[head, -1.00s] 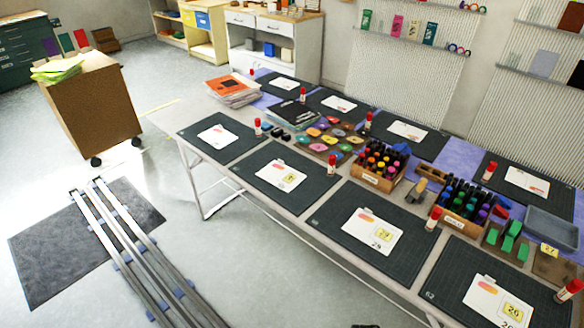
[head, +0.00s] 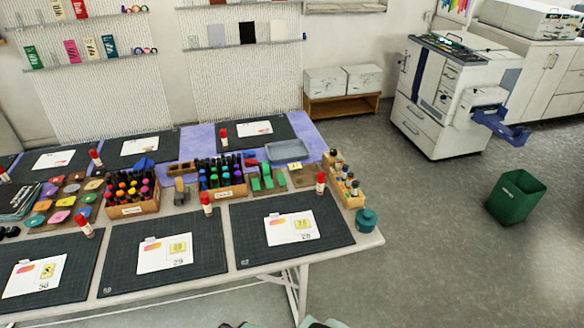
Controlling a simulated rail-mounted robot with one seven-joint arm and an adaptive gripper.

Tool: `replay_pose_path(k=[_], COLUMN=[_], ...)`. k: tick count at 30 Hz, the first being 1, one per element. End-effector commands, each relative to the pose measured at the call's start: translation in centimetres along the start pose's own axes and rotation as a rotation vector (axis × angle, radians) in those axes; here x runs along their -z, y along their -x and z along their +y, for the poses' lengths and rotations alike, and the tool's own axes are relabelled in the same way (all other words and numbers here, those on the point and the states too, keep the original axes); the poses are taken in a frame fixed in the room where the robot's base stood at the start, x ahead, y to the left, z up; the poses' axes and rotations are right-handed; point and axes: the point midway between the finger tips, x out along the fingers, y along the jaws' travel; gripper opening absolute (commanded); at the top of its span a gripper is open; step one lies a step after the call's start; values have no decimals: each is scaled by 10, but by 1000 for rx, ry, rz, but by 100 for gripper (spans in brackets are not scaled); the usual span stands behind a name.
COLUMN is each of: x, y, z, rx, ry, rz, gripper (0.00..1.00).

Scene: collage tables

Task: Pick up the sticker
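Several white cards lie on dark cutting mats on the long table. Yellow stickers show on the front-row cards: a right sticker (head: 302,223), a middle sticker (head: 178,247) and a left sticker (head: 48,270). A separate small yellow piece (head: 294,166), which looks like a loose sticker, lies near the grey tray (head: 288,150), off the cards. Its print is too small to read here. My gripper cannot be made out; only small dark and grey-green pieces, perhaps parts of my arm, show at the bottom edge.
A marker box (head: 220,180), another marker box (head: 132,195), a box of bottles (head: 343,182), a teal jar (head: 366,220) and red-capped glue sticks (head: 207,204) crowd the table. A green bin (head: 515,195) and a copier (head: 445,95) stand right. The floor between is clear.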

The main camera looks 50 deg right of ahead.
Motion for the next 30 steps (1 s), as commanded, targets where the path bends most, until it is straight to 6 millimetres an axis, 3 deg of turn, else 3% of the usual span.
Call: replay_pose_path(k=[12, 13, 18, 19, 30], x=[0, 0, 0, 0, 3], y=[0, 0, 0, 0, 7], z=[0, 0, 0, 0, -2], rx=[0, 0, 0, 0, 10], ry=[0, 0, 0, 0, -20], rz=[0, 0, 0, 0, 11], gripper=[0, 4, 64, 71, 71])
